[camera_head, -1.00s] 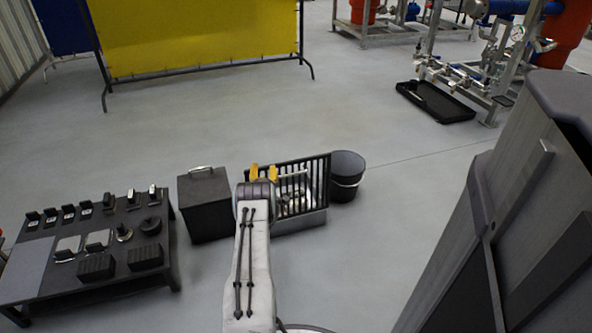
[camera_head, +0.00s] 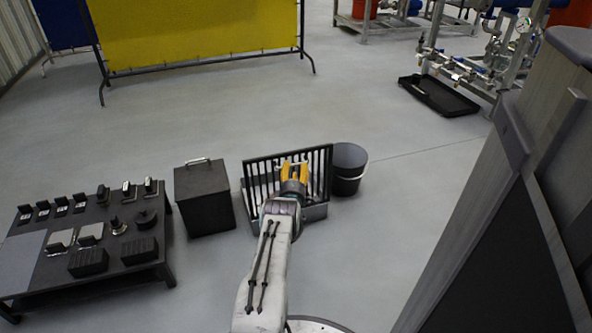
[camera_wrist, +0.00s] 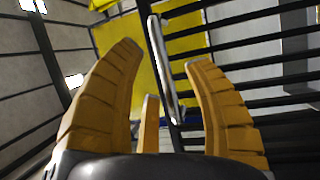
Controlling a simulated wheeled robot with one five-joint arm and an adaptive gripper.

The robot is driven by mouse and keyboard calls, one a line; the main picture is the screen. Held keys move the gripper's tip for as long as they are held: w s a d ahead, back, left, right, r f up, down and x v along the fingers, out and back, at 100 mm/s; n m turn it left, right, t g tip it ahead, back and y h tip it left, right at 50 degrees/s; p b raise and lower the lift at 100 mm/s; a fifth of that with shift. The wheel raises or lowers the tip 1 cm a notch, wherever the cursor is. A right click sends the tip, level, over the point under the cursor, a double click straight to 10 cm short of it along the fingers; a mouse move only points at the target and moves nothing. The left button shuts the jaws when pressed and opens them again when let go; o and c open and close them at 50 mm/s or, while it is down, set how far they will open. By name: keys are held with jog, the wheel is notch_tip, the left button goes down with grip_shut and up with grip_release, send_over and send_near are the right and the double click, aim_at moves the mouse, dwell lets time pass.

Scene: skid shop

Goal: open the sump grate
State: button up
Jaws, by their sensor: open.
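The sump grate (camera_head: 262,172), a black barred panel, stands steeply raised over a low grey sump box (camera_head: 315,213) in the head view. Its dark bars (camera_wrist: 255,45) fill the right of the wrist view. My gripper (camera_head: 293,168) is in front of the grate, its yellow fingers towards the bars. In the wrist view the fingers (camera_wrist: 165,58) are spread, with a silver bar handle (camera_wrist: 168,75) seen between them. I cannot tell whether a finger touches it. My arm and gripper hide the middle of the grate and part of the box.
A dark lidded box (camera_head: 204,205) stands left of the sump, and a black bucket (camera_head: 348,170) close on its right. A low table (camera_head: 25,265) with small parts is at the left. A large dark cabinet-like shape fills the right. Open floor lies behind.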

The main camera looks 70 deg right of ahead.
aim_at(295, 165)
jog(key=shift+b+x, duration=1.1)
jog(key=shift+x, duration=0.45)
jog(key=shift+o, duration=0.2)
grip_shut()
